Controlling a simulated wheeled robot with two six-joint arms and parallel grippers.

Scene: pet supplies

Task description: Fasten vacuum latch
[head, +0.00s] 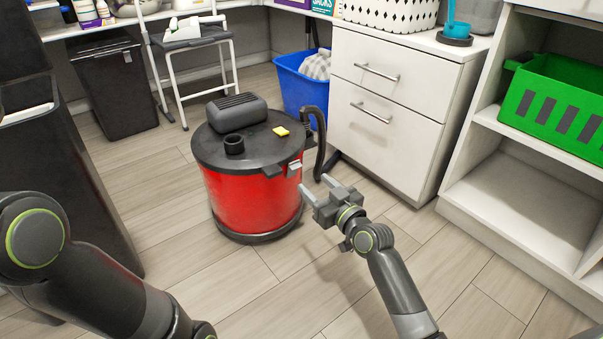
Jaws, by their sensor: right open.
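The vacuum (246,200) stands upright on the floor, with a red drum and a black lid (212,147). A small grey latch (294,168) shows at the rim on its right side. I cannot tell whether the latch is fastened. My right gripper (316,185) is open and empty, just right of and a little below the latch. Its fingers point toward the drum, and they look apart from the latch. My left arm crosses the lower left, and its gripper is out of view.
A black hose (321,140) hangs at the vacuum's right side. A yellow piece (281,131) lies on the lid. A blue bin (297,86) and white drawers (386,105) stand behind. A shelf with a green crate (557,106) is at right. Floor in front is clear.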

